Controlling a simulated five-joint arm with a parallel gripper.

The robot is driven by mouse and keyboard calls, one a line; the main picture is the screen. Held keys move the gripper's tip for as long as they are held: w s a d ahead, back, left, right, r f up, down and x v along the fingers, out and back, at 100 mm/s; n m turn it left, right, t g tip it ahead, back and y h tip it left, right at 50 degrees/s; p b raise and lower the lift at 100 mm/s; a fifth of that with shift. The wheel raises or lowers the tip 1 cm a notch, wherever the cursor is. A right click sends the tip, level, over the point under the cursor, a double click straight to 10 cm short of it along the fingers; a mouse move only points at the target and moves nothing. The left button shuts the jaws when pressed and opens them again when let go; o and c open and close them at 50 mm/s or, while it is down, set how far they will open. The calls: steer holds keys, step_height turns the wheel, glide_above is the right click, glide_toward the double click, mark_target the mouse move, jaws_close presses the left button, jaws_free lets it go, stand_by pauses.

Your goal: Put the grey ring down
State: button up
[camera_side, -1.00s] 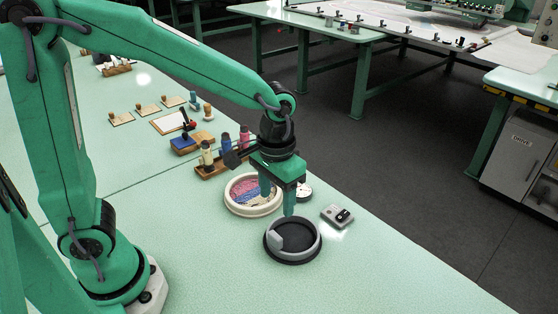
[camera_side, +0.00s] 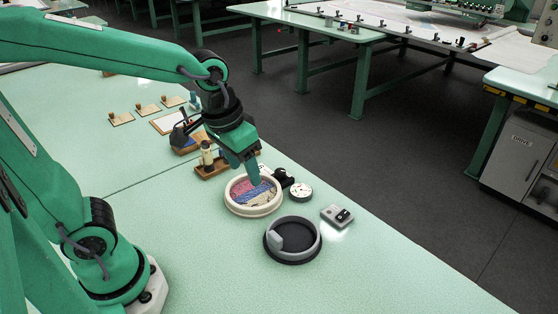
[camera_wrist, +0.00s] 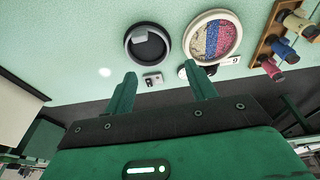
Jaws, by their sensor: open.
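The grey ring (camera_side: 317,238) lies flat on a dark round base (camera_side: 292,260) on the green table, with a grey block on its left side. It also shows in the wrist view with its grey block (camera_wrist: 140,37), at the upper middle. My gripper (camera_side: 255,180) is open and empty, raised up and left of the ring. In the side view its fingers overlap the far part of the cream hoop. In the wrist view the two fingers of my gripper (camera_wrist: 165,82) stand apart with nothing between them.
The cream hoop (camera_side: 231,205) holds colored cloth, left of the ring. A small white-faced round item (camera_side: 301,191) and a grey box (camera_side: 337,215) stand behind the ring. Spools on a wooden rack (camera_side: 207,157) stand farther left. The table in front is clear.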

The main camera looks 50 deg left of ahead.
steer(key=s+a+r+t, duration=0.3)
steer(key=s+a, duration=0.2)
steer(key=s, duration=0.1)
steer(key=shift+s+r, duration=0.15)
steer(key=shift+r, duration=0.05)
stand_by(1.2)
